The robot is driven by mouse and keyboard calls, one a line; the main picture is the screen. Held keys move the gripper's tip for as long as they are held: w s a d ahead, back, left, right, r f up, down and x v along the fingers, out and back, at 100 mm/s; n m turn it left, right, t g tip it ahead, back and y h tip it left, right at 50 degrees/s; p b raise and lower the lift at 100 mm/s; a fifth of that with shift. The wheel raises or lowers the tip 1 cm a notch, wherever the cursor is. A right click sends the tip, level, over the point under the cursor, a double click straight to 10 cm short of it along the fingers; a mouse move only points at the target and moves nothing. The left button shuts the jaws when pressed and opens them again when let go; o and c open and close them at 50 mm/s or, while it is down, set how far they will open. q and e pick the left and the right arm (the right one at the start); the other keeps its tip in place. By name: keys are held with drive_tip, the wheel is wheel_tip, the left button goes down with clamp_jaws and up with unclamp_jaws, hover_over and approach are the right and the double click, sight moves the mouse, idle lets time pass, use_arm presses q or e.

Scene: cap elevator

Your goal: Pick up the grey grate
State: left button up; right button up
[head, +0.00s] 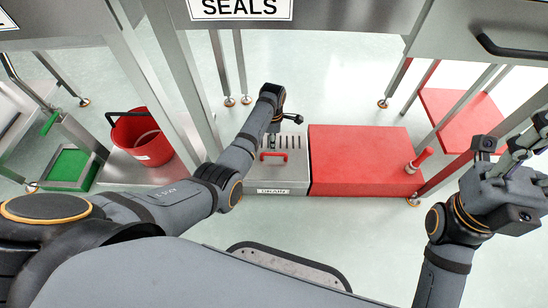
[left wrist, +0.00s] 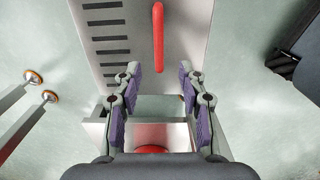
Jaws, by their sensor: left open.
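The grey grate (head: 294,142) is a slotted metal plate with a red bar handle (head: 274,155). It lies on the drain box labelled DRAIN (head: 300,186). In the left wrist view the grate (left wrist: 180,40) fills the top middle, its dark slots to the left of the upright red handle (left wrist: 158,38). My left gripper (head: 284,120) is over the far part of the drain box. In the left wrist view its fingers (left wrist: 158,100) are spread, with nothing held between them, and the handle is ahead of them. My right gripper (head: 525,145) is at the right edge, away from the grate; its finger gap is unclear.
A red bucket (head: 142,138) stands at left, near a green-lined tray (head: 70,165). Table legs stand around. Pale floor is free in front.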

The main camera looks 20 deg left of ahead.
sight(274, 154)
use_arm(q)
wheel_tip(274, 154, down, 4)
drive_tip(key=shift+r+b, duration=0.1)
drive_tip(key=shift+b, duration=0.7)
drive_tip(key=shift+f+b, duration=0.5)
wheel_tip(274, 154, down, 4)
drive_tip(key=b, duration=0.3)
drive_tip(key=shift+w+d+f+b, duration=0.1)
drive_tip(key=shift+b, duration=0.25)
drive_tip(key=shift+f, duration=0.1)
drive_tip(key=shift+r, duration=0.2)
clamp_jaws()
